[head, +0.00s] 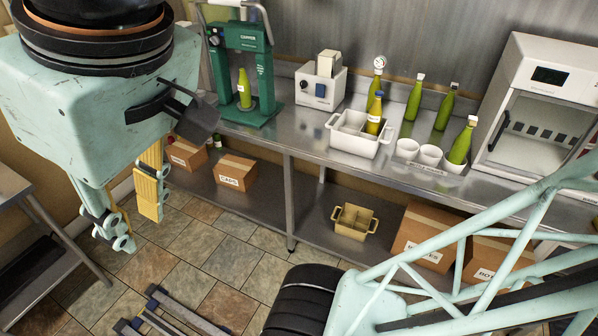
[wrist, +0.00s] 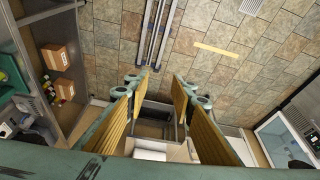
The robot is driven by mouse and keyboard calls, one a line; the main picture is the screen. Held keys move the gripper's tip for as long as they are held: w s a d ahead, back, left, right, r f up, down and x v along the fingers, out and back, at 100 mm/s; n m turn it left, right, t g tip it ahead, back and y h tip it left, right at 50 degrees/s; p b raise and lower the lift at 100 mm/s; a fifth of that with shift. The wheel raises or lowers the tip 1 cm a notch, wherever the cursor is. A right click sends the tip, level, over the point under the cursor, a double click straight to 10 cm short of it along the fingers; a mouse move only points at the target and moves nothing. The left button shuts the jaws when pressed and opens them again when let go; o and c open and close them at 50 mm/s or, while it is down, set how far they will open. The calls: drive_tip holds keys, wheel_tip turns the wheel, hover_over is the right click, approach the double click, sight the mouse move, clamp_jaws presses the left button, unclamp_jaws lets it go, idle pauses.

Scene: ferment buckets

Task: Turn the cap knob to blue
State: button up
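A small white box machine (head: 320,83) stands on the steel counter, right of the green capper. Its front carries a dark round knob (head: 304,85) and a blue square patch (head: 320,90). The knob's setting is too small to read. My gripper (head: 138,228) hangs at the left of the head view, in front of the counter and well apart from the white machine. In the wrist view, my gripper (wrist: 158,92) points down toward the tiled floor, with its yellow-padded fingers spread and nothing between them.
The green capper (head: 262,75) holds a bottle. A white divided bin (head: 350,146) holds a bottle with a blue cap (head: 375,112). Several green bottles, white cups (head: 430,155) and a white cabinet (head: 545,75) stand to the right. Cardboard boxes (head: 236,172) sit on the lower shelf.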

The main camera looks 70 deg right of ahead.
drive_tip(key=shift+o, duration=0.6)
drive_tip(key=shift+s+f, duration=0.1)
drive_tip(key=shift+o, duration=1.2)
drive_tip(key=w+d+r+n+g+h, duration=0.1)
drive_tip(key=w+d+n+g+h, duration=0.2)
drive_tip(key=w+d, duration=0.9)
drive_tip(key=w+d+r+n+g+h, duration=0.15)
drive_tip(key=w+d+n+h, duration=0.45)
drive_tip(key=d, duration=0.9)
drive_tip(key=w+d+r+n+g+h, duration=0.15)
drive_tip(key=w+d+n, duration=0.25)
drive_tip(key=w+d, duration=0.85)
drive_tip(key=n+h, duration=0.7)
drive_tip(key=n, duration=0.6)
approach(214, 41)
drive_tip(key=a, duration=0.1)
drive_tip(key=w+a, duration=0.1)
drive_tip(key=a, duration=0.3)
drive_tip(key=shift+w, duration=0.3)
drive_tip(key=shift+d+h, duration=0.1)
drive_tip(key=shift+h, duration=0.15)
drive_tip(key=s+d, duration=0.1)
drive_tip(key=d, duration=1.2)
drive_tip(key=shift+s+d, duration=0.2)
drive_tip(key=shift+s, duration=0.1)
